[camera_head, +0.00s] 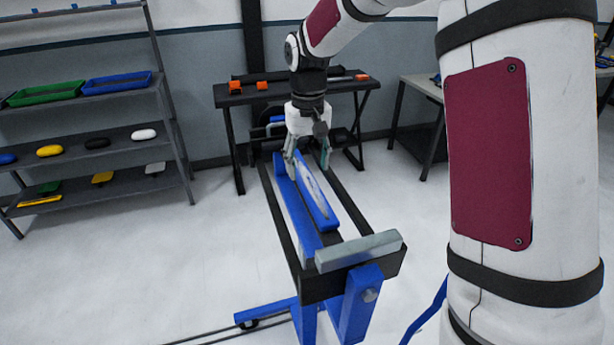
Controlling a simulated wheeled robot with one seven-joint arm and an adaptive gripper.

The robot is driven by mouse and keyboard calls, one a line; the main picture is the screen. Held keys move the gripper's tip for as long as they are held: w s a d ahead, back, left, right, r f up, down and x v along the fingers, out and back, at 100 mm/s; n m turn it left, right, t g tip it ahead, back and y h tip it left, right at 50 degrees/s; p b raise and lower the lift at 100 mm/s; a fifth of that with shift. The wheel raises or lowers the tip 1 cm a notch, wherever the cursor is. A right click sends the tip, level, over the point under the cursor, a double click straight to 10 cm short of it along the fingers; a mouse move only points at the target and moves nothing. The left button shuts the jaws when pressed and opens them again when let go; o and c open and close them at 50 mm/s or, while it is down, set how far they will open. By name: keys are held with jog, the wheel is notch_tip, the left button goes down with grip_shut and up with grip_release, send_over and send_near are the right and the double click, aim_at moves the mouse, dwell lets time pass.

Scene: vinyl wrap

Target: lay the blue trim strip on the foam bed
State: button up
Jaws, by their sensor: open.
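The blue trim strip (317,199), with a pale streak along its face, lies lengthwise on a black-and-blue stand (322,287). My gripper (307,160) points down over the strip's far end. Its fingers are apart, one on each side of the strip; I cannot tell whether they touch it. A long blue beam (295,207) runs beside and under the strip. A grey-green block (358,251) lies across the near end of the stand. I cannot tell for certain which part is the foam bed.
A dark table (290,93) with orange items stands behind the stand. A shelf rack (95,93) with trays and several coloured pieces is at the left. Another table (425,88) stands at the right. The floor left of the stand is clear.

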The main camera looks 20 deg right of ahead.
aim_at(308, 182)
jog(key=s+r+t+b, duration=0.1)
jog(key=s+r, duration=0.4)
jog(key=r, duration=0.6)
jog(key=s+t, duration=0.4)
jog(key=s, duration=1.8)
jog(key=shift+s, duration=0.4)
